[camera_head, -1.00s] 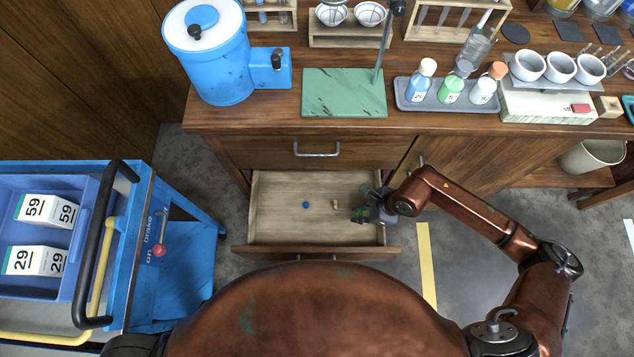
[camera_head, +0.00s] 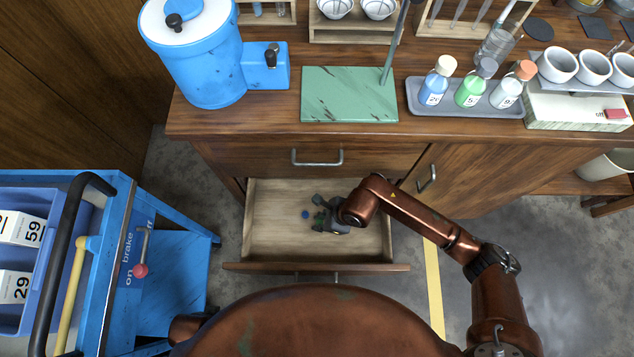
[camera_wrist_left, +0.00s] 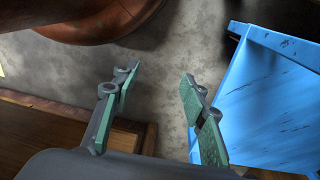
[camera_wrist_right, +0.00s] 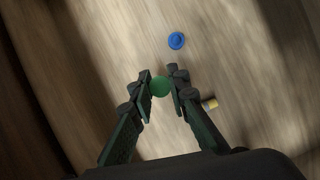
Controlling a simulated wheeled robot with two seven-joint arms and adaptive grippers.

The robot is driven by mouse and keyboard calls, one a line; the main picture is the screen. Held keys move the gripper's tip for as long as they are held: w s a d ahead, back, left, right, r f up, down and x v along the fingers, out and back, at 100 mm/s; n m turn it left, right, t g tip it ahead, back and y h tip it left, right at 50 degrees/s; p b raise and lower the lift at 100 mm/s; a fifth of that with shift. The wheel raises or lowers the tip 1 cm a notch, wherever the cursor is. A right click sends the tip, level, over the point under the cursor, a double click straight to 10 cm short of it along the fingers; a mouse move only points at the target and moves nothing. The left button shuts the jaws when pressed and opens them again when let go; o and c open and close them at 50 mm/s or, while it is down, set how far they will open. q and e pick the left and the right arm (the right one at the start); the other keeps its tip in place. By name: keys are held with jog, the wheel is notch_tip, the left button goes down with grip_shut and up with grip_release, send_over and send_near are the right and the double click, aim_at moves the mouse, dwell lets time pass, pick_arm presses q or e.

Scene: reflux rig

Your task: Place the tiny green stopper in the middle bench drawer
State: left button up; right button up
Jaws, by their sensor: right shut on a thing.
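The middle bench drawer (camera_head: 262,225) is pulled open below a shut upper drawer. My right gripper (camera_head: 318,214) is inside the drawer's outline in the head view. In the right wrist view its fingers (camera_wrist_right: 160,84) are shut on the small round green stopper (camera_wrist_right: 160,88), with the pale wooden drawer floor behind it. A small blue stopper (camera_head: 305,214) lies on the drawer floor; it also shows in the right wrist view (camera_wrist_right: 176,40). A small yellowish piece (camera_wrist_right: 210,103) lies near the right finger. My left gripper (camera_wrist_left: 157,88) is open and empty above the grey floor.
The drawer's front panel (camera_head: 315,267) faces my body. A blue cart (camera_head: 165,260) with a red-knobbed brake lever stands at left. On the bench are a blue tank (camera_head: 195,65), a green stand base (camera_head: 348,95) and a grey bottle tray (camera_head: 465,107). Much of the drawer floor is clear.

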jog(key=shift+a+f, duration=0.3)
jog(key=shift+f, duration=0.05)
notch_tip(320, 180, down, 3)
jog(key=b, duration=0.2)
jog(key=shift+w+a+b, duration=0.1)
jog(key=shift+b, duration=0.2)
jog(key=shift+f, duration=0.1)
pick_arm(q)
jog(key=w+d+f+t+h, duration=0.1)
jog(key=w+d+f+t, duration=0.1)
jog(key=w+f, duration=0.3)
jog(key=shift+d+f, duration=0.25)
jog(key=shift+d, duration=0.6)
pick_arm(e)
jog(key=o, duration=0.7)
